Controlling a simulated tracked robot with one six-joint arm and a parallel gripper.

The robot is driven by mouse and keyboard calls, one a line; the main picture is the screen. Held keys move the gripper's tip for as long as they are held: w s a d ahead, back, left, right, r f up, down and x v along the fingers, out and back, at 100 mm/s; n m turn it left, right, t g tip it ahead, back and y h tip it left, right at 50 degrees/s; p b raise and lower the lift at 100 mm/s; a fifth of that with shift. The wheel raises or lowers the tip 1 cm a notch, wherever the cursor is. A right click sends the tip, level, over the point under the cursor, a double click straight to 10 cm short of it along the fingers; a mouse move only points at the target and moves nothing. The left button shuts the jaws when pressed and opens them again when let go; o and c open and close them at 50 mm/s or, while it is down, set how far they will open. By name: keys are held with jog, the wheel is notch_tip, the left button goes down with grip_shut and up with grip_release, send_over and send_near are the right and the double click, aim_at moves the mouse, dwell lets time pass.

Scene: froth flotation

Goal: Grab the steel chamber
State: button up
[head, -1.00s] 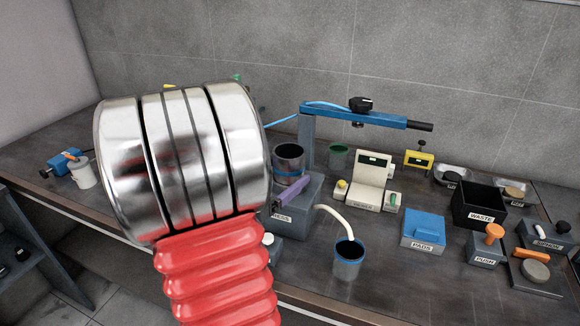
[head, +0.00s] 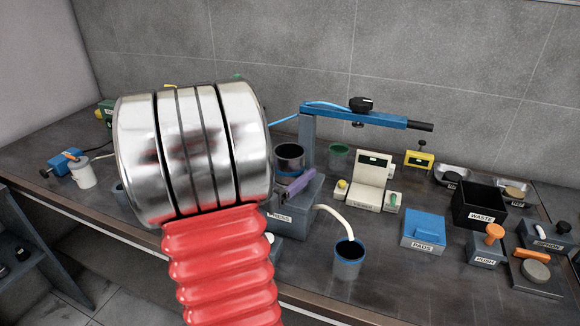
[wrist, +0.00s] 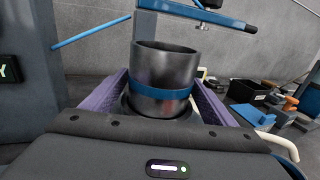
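The steel chamber (wrist: 165,66) is a dark grey open-topped cylinder with a blue band. It stands upright in the middle of the wrist view, and its lower end is partly hidden by my gripper body. My gripper (wrist: 162,88) has a purple finger on each side of the chamber; it looks open, with no clear contact. In the head view the chamber (head: 289,158) stands by the block labelled PRESS (head: 306,205).
A blue overhead arm (head: 365,117) reaches across behind the chamber. A scale (head: 370,180), blue PADS box (head: 423,229) and black WASTE bin (head: 480,205) stand to the right.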

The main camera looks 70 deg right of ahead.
jog(key=c, duration=1.6)
jog(key=shift+r, duration=0.1)
notch_tip(320, 180, up, 10)
dwell(0.6)
